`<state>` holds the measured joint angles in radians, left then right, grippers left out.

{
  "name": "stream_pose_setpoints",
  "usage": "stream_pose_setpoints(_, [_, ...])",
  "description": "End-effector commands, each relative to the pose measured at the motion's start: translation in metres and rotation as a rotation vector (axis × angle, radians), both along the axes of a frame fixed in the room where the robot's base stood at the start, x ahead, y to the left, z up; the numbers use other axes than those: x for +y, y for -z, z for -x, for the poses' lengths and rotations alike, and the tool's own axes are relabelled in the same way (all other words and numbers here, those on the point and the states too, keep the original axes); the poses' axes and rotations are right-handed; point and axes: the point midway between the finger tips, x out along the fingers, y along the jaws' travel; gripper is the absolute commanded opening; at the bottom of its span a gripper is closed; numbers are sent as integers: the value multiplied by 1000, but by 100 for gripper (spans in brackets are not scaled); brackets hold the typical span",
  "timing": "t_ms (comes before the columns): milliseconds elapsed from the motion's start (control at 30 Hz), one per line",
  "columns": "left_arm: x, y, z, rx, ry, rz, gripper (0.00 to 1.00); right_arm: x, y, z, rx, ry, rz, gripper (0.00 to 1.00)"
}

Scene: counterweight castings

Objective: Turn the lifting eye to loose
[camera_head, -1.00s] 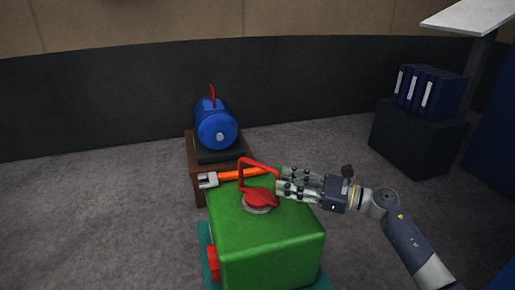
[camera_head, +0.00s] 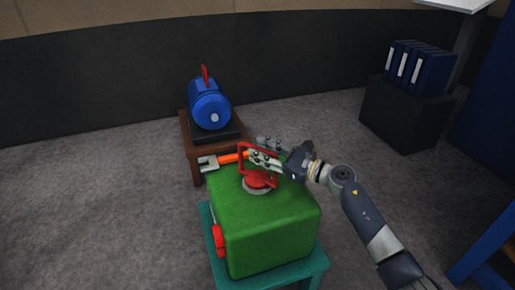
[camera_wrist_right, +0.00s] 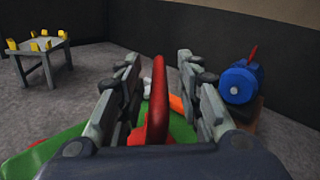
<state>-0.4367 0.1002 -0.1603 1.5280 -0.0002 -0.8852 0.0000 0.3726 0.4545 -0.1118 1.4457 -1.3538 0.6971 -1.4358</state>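The red lifting eye (camera_head: 256,183) stands upright on a pale round collar on top of the green casting (camera_head: 270,234). My right gripper (camera_head: 264,151) is over the casting at the upper part of the eye. In the right wrist view, the fingers (camera_wrist_right: 160,68) are spread, one on each side of the eye's red bar (camera_wrist_right: 158,105). Gaps show on both sides, so the gripper is open around it. The head view does not make contact clear. My left gripper is in no view.
The casting sits on a teal stand (camera_head: 311,266). An orange-handled wrench (camera_head: 209,163) lies behind it. A blue motor-like casting (camera_head: 209,107) with a red eye stands on a brown table (camera_head: 187,132). A black box (camera_head: 405,115) holds blue binders. A grey table (camera_wrist_right: 47,63) bears yellow pieces.

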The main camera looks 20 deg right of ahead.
Motion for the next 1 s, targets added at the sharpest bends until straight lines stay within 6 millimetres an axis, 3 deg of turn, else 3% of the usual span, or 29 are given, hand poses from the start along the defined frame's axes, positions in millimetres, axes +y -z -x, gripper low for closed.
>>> stream_pose_setpoints(167, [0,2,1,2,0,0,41,10,0,-11,1,0,-1,33])
stream_pose_setpoints(467, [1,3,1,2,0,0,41,11,0,-12,0,-1,0,33])
stream_pose_setpoints(600, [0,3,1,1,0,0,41,11,0,-12,0,-1,0,1])
stream_pose_setpoints(1000, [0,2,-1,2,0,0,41,10,1,-11,1,-6,1,0])
